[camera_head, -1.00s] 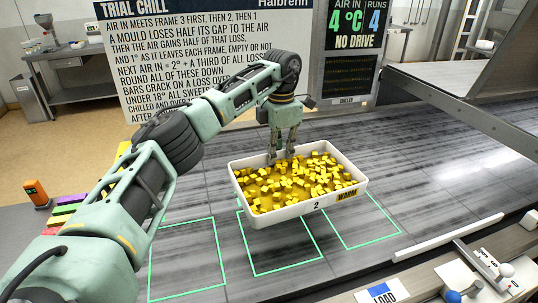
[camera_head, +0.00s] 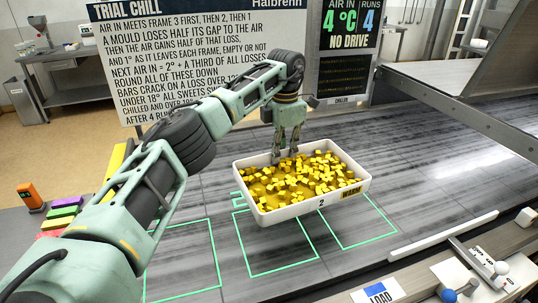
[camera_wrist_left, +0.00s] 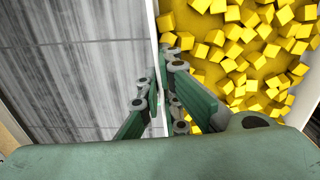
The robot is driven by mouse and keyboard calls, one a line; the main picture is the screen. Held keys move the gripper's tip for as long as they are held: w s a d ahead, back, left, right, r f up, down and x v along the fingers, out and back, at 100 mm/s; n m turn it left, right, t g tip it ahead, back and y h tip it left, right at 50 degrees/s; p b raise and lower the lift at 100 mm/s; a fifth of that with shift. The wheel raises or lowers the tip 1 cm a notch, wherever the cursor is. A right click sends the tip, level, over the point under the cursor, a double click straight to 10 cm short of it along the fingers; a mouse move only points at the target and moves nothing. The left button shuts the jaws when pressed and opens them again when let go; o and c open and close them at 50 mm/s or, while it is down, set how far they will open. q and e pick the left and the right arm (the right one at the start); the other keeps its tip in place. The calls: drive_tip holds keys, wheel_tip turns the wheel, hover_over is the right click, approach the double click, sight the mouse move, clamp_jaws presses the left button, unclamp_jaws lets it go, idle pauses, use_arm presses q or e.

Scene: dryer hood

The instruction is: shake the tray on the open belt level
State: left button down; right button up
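A white tray (camera_head: 320,204), marked 2 and WARM, holds many yellow cubes (camera_head: 300,180). It appears raised a little above the grey belt (camera_head: 430,170), partly over the green outlined frames. My left gripper (camera_head: 285,157) is at its far rim. In the left wrist view, the fingers (camera_wrist_left: 163,92) lie on either side of the tray wall (camera_wrist_left: 155,45), shut on it. The tray looks close to level, though a slight tilt is hard to judge. My right gripper is not in view.
Green frames (camera_head: 278,243) mark the belt. A white bar (camera_head: 443,236) and a control panel with LOAD (camera_head: 378,293) lie at the lower right. A metal hood (camera_head: 480,70) stands upper right. Coloured bars (camera_head: 62,212) lie at the left. A rules board (camera_head: 190,60) stands behind.

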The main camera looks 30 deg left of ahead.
sight(258, 156)
use_arm(q)
drive_tip(key=s+a, duration=0.1)
drive_tip(key=s, duration=0.1)
drive_tip(key=s+a, duration=0.3)
drive_tip(key=s, duration=0.1)
drive_tip(key=shift+a+r, duration=0.15)
drive_tip(key=shift+a, duration=0.1)
drive_tip(key=w+d, duration=0.1)
drive_tip(key=w, duration=0.1)
drive_tip(key=w+d, duration=0.3)
drive_tip(key=w, duration=0.1)
drive_tip(key=shift+d, duration=0.2)
drive_tip(key=shift+s+a, duration=0.25)
